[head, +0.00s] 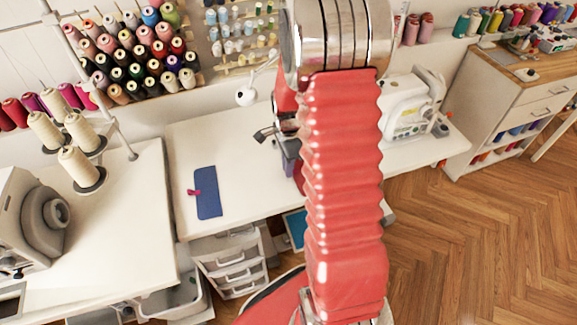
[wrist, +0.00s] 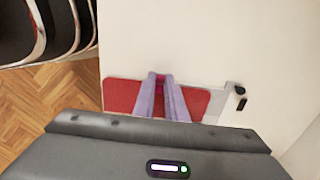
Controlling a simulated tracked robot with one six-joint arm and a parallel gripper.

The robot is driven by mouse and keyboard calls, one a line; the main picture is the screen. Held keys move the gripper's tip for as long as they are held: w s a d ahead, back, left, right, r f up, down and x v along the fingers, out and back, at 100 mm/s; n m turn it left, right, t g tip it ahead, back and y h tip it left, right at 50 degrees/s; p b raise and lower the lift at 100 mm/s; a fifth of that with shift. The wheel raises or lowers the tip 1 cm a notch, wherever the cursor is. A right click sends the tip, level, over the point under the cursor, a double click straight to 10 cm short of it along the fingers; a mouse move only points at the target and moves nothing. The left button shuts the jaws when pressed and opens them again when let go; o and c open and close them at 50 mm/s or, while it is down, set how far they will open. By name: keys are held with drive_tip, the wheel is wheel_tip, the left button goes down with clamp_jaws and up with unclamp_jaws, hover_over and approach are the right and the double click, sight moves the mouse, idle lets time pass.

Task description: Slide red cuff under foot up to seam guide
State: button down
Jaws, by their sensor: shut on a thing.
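The red cuff (wrist: 121,96) lies flat in the wrist view, showing on both sides of my fingers. My gripper (wrist: 160,82) is shut on a small magenta piece at the cuff's far edge, between its purple fingertips. To the right, at the end of a pale grey plate (wrist: 218,103), is a small white and black machine part (wrist: 236,98), perhaps the foot. The cuff's right edge is close to it, with a little grey between. I cannot make out the seam guide. In the head view my arm hides the cuff and most of my gripper.
A blue cloth piece (head: 208,205) with a magenta clip (head: 195,192) lies on the white table (head: 240,195) at left. A white sewing machine (head: 412,105) stands at right. Drawers (head: 240,275) stand below the table's front edge. Thread cones (head: 72,155) stand at far left.

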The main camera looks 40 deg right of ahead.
drive_tip(key=shift+s+d, duration=0.15)
drive_tip(key=shift+d, duration=0.4)
drive_tip(key=shift+s+d, duration=0.15)
drive_tip(key=shift+d, duration=0.4)
drive_tip(key=c, duration=1.7)
unclamp_jaws()
wheel_tip(320, 180, up, 14)
drive_tip(key=shift+f, duration=0.15)
